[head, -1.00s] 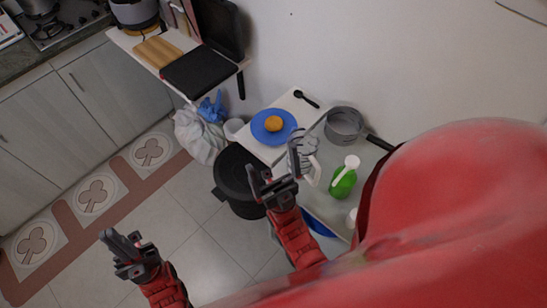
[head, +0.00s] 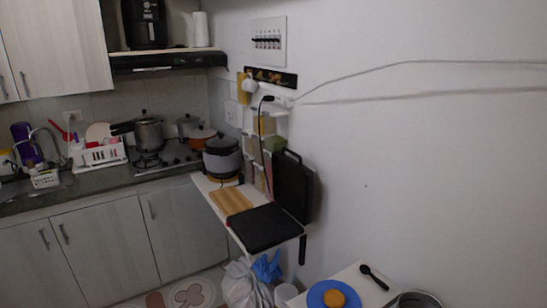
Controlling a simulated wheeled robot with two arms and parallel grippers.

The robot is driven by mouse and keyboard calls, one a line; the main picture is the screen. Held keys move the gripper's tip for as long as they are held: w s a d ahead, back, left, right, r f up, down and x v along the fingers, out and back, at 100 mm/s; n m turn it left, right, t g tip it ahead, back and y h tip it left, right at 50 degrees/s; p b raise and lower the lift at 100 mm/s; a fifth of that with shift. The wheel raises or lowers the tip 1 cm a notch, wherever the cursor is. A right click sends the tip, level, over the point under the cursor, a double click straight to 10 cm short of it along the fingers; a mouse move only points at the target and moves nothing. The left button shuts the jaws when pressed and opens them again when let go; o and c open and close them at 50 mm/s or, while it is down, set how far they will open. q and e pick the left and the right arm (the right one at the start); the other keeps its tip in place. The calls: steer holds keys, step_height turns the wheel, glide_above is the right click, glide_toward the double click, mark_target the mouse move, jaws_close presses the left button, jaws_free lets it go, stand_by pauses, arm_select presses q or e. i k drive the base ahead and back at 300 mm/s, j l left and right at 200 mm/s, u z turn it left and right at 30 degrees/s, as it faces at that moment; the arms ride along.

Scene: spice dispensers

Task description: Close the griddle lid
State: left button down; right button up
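The black griddle (head: 265,228) sits at the front end of a narrow wall shelf in the head view. Its black lid (head: 291,187) stands open and roughly upright at the back edge, close to the wall. The flat lower plate is uncovered. Neither of my grippers shows in the current head view, so I cannot see where they are relative to the griddle.
A wooden board (head: 231,201) and a grey-black cooker (head: 222,158) share the shelf (head: 209,189). A cable hangs behind. Below right, a white table (head: 356,281) holds a blue plate (head: 317,297) with a bun (head: 334,298) and a black spoon (head: 374,277).

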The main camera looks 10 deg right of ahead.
mark_target(293, 182)
steer(key=i+j+z, duration=0.1)
steer(key=i+j, duration=1)
steer(key=i, duration=0.05)
